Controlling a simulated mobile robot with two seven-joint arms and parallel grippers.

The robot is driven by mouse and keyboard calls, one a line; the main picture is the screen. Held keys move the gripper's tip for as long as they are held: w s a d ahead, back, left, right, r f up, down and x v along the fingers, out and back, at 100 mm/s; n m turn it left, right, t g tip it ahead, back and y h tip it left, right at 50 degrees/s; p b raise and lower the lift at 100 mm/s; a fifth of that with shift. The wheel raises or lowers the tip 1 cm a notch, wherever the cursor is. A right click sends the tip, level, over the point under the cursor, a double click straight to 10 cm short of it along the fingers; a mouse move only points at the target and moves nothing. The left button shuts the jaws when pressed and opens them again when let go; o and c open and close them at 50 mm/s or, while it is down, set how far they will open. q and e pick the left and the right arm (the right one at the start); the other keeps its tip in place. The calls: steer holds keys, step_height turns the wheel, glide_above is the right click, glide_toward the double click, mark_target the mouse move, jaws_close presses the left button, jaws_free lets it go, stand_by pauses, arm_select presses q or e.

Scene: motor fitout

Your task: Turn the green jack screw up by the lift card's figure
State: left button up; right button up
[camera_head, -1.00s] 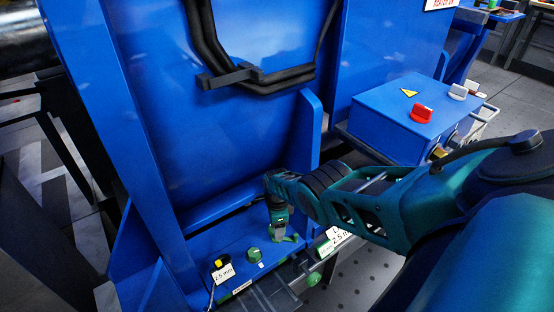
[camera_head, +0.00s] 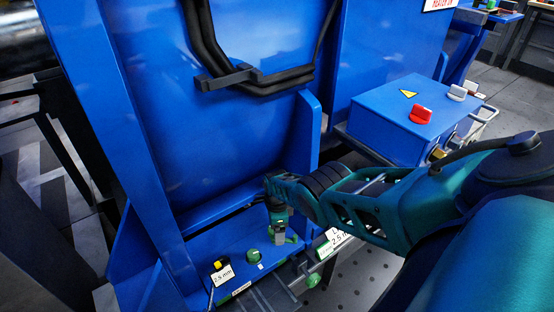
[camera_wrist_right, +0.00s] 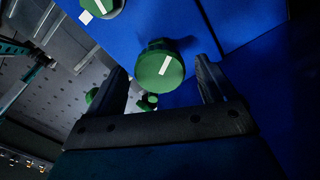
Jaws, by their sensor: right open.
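My right gripper (camera_head: 284,240) points down over the blue ledge at the foot of the blue housing. In the right wrist view my open right gripper (camera_wrist_right: 160,76) has a green knob (camera_wrist_right: 158,66) with a white mark lying between its fingertips, with gaps on both sides. In the head view the gripper mostly hides that knob. A second green knob (camera_head: 253,254) sits to its left; it also shows in the wrist view (camera_wrist_right: 102,6). A card reading 2.5 mm (camera_head: 341,239) is partly hidden by my right arm. My left gripper is out of view.
Another 2.5 mm tag (camera_head: 222,275) stands by a yellow-topped part (camera_head: 218,264) at the ledge's left. A green round part (camera_head: 313,280) sticks out in front of the ledge. A blue box (camera_head: 395,115) with a red knob (camera_head: 420,115) stands at right.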

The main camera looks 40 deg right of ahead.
step_height(320, 180, up, 7)
steer(key=p, duration=0.7)
steer(key=shift+r, duration=0.2)
stand_by(0.4)
stand_by(1.2)
